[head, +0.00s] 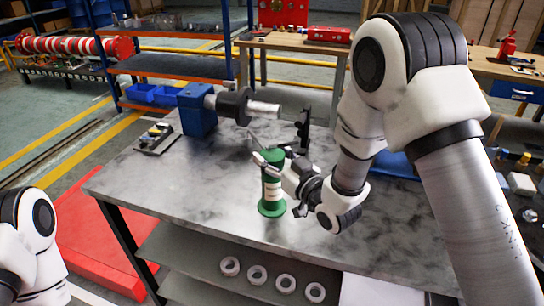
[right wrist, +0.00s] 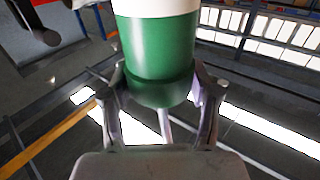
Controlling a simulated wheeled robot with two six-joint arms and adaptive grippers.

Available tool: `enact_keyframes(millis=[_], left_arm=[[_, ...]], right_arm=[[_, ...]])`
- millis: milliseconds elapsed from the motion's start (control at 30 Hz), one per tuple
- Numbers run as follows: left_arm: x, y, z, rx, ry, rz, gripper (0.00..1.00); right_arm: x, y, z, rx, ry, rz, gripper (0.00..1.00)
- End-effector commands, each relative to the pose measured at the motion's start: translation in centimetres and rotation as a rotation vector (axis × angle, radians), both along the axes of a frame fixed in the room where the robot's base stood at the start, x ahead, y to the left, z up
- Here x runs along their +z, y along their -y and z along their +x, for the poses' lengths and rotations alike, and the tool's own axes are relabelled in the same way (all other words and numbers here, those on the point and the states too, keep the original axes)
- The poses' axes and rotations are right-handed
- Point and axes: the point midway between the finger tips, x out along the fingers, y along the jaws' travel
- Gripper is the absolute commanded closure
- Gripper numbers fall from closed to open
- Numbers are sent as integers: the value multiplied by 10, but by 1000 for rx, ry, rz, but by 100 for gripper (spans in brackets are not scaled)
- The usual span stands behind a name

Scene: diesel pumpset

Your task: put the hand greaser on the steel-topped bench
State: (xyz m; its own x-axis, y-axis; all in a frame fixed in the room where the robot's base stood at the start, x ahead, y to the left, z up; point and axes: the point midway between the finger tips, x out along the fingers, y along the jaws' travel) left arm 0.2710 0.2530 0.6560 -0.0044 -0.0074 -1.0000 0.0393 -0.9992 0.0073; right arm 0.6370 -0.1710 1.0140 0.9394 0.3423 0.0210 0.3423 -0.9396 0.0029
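The hand greaser (head: 271,191), a green cylinder with a pale middle band, is upright at the front middle of the steel-topped bench (head: 215,195). I cannot tell whether its base touches the bench top. My right gripper (head: 270,165) reaches in from the right at the greaser's upper green part. In the right wrist view, the greaser (right wrist: 155,50) fills the space between the two fingers (right wrist: 160,88), which look closed on its sides. My left gripper is out of view; only part of my left arm shows at the lower left.
A blue vise-like block with a dark and silver shaft (head: 198,112) and a small tray of parts (head: 157,138) stand at the back left of the bench. A dark upright bracket (head: 303,128) stands behind the greaser. Several white rings (head: 257,275) lie on the lower shelf. The bench's left front is clear.

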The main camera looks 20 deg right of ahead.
Motion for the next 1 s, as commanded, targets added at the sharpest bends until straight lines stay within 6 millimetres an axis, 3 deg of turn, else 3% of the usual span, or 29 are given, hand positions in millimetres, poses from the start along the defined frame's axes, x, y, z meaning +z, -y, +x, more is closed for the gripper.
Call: enact_keyframes(millis=[33, 67, 467, 567, 867, 900, 1000], left_arm=[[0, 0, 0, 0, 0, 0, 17], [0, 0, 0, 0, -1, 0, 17], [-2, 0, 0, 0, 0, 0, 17], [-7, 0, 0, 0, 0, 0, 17], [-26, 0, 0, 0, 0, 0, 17], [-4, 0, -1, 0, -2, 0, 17], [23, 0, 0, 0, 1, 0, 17]], right_arm=[[-2, 0, -1, 0, -6, 0, 22], [-2, 0, -1, 0, -6, 0, 15], [-2, 2, -6, 0, -4, 1, 15], [-3, 8, -20, -1, -5, 2, 15], [-6, 34, -93, -3, -5, 9, 15], [6, 34, -94, 1, -9, 3, 15], [8, 36, -98, 5, -10, 1, 15]])
